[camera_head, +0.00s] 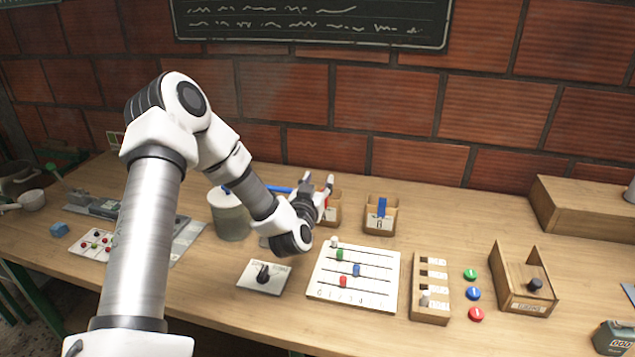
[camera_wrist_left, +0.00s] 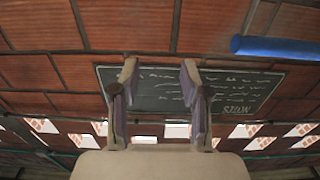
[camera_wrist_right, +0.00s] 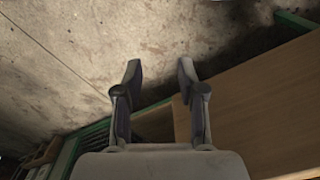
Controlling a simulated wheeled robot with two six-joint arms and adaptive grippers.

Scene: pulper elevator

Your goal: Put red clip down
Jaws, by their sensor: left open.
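A narrow red piece, which looks like the red clip (camera_head: 326,203), shows at a small wooden box (camera_head: 334,212), partly hidden by my left gripper. It seems to stand upright in that box, but I cannot be sure. My left gripper (camera_head: 318,184) is just above and in front of this box. In the left wrist view its fingers (camera_wrist_left: 157,85) are apart with nothing between them. My right gripper (camera_wrist_right: 160,85) shows only in its own wrist view, open and empty, with floor and a wooden surface beyond it.
A blue clip (camera_head: 382,208) stands in a box marked A (camera_head: 380,222). A blue bar (camera_head: 275,189) lies behind my left forearm, beside a grey canister (camera_head: 229,217). A slider board (camera_head: 352,279), a dial plate (camera_head: 264,278) and a slotted wooden block (camera_head: 430,290) are in front.

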